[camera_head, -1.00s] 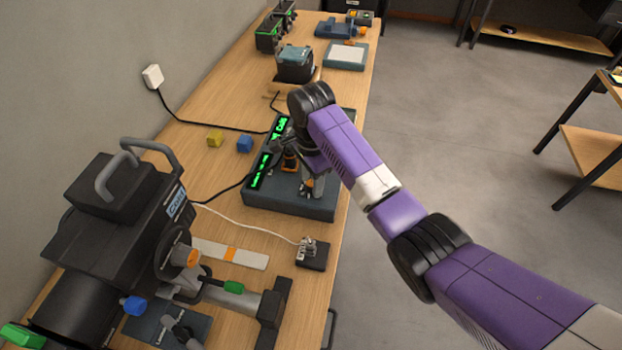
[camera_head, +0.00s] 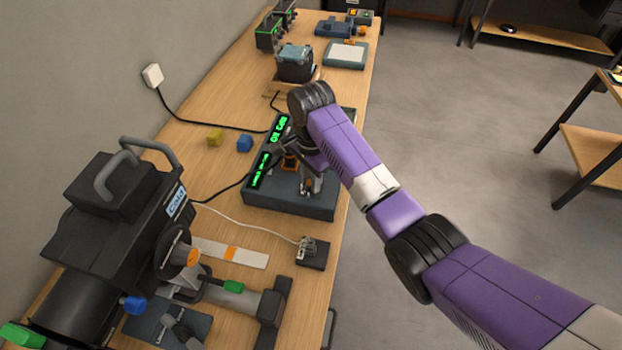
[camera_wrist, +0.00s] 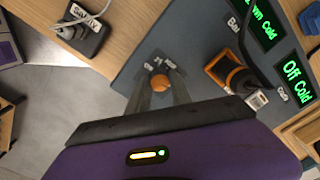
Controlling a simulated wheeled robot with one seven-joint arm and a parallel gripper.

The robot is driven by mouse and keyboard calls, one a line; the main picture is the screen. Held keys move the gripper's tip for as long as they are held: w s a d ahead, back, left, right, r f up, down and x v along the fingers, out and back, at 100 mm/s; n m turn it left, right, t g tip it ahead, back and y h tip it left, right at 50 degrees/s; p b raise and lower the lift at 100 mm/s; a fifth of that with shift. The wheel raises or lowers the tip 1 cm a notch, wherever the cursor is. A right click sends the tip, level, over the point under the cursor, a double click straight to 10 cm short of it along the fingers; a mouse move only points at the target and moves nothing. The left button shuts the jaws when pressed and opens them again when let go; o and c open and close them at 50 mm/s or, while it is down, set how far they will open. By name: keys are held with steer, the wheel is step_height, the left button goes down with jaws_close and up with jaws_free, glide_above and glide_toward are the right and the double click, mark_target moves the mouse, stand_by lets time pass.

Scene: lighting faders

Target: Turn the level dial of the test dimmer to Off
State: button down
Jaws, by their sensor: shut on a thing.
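The test dimmer appears to be the blue-grey console (camera_head: 290,203) on the bench, also filling much of the wrist view (camera_wrist: 205,50). It has two green-lit displays. One display (camera_wrist: 295,80) reads "Off Cold"; the other (camera_wrist: 262,25) ends in "Cold", its first word cut off. An orange-topped dial (camera_wrist: 161,83) shows between my fingers in the wrist view. My gripper (camera_wrist: 160,72) is shut on this dial, low over the console's near right part in the head view (camera_head: 309,184).
An orange-framed socket with a black plug (camera_wrist: 232,72) stands close beside my fingers. A large black lamp (camera_head: 120,220) stands at left.

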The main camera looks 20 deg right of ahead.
steer(key=n, duration=1.3)
steer(key=shift+n, duration=0.3)
steer(key=n, duration=0.3)
steer(key=shift+n, duration=0.3)
steer(key=n, duration=0.4)
steer(key=shift+n, duration=0.3)
steer(key=n, duration=0.8)
steer(key=shift+r+n, duration=0.1)
steer(key=shift+n, duration=2.2)
